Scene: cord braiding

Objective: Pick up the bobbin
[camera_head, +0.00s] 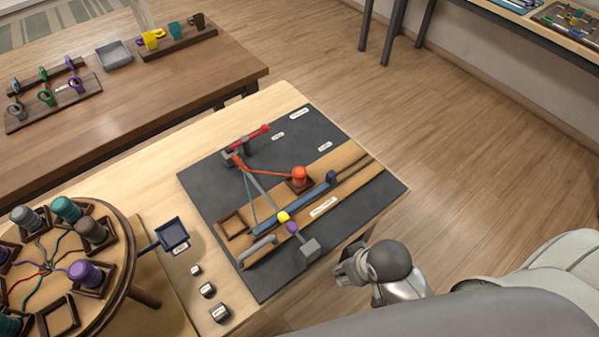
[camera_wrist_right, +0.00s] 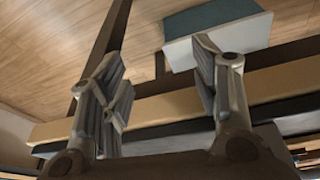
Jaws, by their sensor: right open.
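An orange bobbin (camera_head: 299,174) stands upright in a square holder on the dark mat (camera_head: 212,180), with an orange cord running left from it. My right gripper (camera_head: 350,268) is open and empty, just off the front right edge of the mat and apart from every bobbin. Its spread fingers show in the right wrist view (camera_wrist_right: 162,72). My left gripper is not in view.
A brown table (camera_head: 150,95) stands behind. Open floor lies at right.

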